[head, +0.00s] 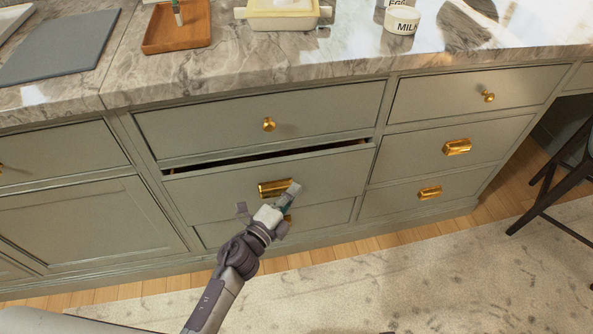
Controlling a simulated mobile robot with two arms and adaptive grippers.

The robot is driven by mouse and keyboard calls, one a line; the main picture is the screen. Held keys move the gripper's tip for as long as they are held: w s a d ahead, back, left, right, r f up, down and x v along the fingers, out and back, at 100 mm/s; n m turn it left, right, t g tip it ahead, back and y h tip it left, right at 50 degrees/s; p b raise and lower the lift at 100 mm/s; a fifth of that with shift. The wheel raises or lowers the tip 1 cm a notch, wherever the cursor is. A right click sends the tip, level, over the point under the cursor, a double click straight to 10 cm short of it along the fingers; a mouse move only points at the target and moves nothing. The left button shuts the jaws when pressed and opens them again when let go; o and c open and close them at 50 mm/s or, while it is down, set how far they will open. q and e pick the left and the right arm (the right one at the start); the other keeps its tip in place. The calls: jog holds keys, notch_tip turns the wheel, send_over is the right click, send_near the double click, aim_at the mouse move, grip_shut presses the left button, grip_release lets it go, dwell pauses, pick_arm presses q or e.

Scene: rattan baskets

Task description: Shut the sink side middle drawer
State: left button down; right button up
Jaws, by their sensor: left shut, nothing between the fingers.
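The middle drawer (220,191) of the grey-green cabinet stands slightly pulled out, with a dark gap along its top edge. Its brass cup handle (275,187) is on the middle of its front. My left gripper (291,192) is shut and empty, with its tip just at the lower right of the handle. I cannot tell whether it touches the handle or the drawer front. The arm hides part of the drawer below. My right gripper is not in view.
Above it is a top drawer (330,110) that looks shut. To the right is a stack with several drawers (420,150), also shut. A marble countertop (240,65) holds a wooden tray (176,38) and a mug (402,20). A dark stool (565,180) stands at right; the rug (440,280) is clear.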

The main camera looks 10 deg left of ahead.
aim_at(286, 165)
pick_arm(q)
jog(key=w, duration=0.5)
jog(key=shift+w+d, duration=0.25)
jog(key=shift+w+a, duration=0.2)
jog(key=shift+w, duration=0.25)
jog(key=shift+w+a+b, duration=0.1)
jog(key=shift+w+b, duration=0.2)
jog(key=shift+b, duration=0.1)
jog(key=w, duration=0.1)
jog(key=w+a+b, duration=0.1)
jog(key=w, duration=0.1)
jog(key=shift+w+a, duration=0.1)
jog(key=shift+w, duration=0.2)
jog(key=shift+a+r, duration=0.1)
jog(key=shift+r, duration=0.15)
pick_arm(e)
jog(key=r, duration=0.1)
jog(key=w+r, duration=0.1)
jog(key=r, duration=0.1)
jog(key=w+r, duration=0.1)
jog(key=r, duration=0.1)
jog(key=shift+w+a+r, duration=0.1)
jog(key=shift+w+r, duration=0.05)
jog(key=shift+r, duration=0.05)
